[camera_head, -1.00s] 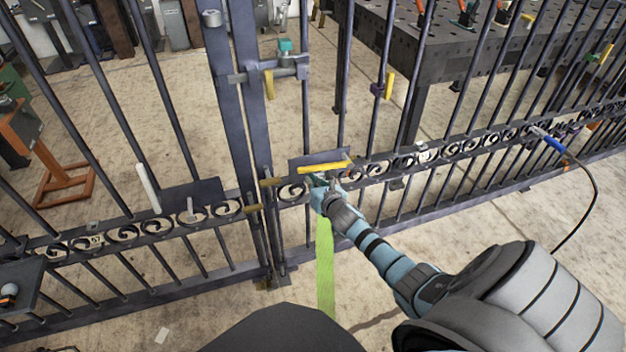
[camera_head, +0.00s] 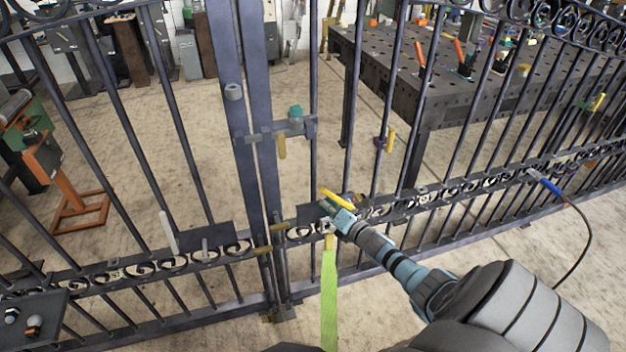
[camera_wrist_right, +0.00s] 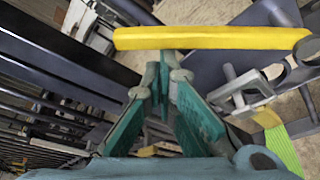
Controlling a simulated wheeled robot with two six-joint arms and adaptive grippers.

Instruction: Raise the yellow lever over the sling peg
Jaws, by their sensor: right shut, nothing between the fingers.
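The yellow lever (camera_head: 337,199) sits on the gate's middle rail in the head view, slanting with its left end higher than its right. In the right wrist view the lever (camera_wrist_right: 210,38) crosses above my fingertips. My right gripper (camera_head: 336,210) is shut and empty, right below the lever; whether its teal fingertips (camera_wrist_right: 166,72) touch it I cannot tell. A green sling (camera_head: 330,300) with a yellow top loop (camera_head: 329,242) hangs just below the gripper. In the wrist view the sling (camera_wrist_right: 284,150) hangs at right, near a grey metal fitting (camera_wrist_right: 240,90); the peg is not clearly visible. My left gripper is out of view.
The dark barred gate with its scrollwork rail (camera_head: 120,272) spans the view. A latch (camera_head: 290,128) with a teal knob is higher up near the centre post (camera_head: 240,150). A perforated work table (camera_head: 450,95) stands behind. A cable with a blue end (camera_head: 548,185) hangs at right.

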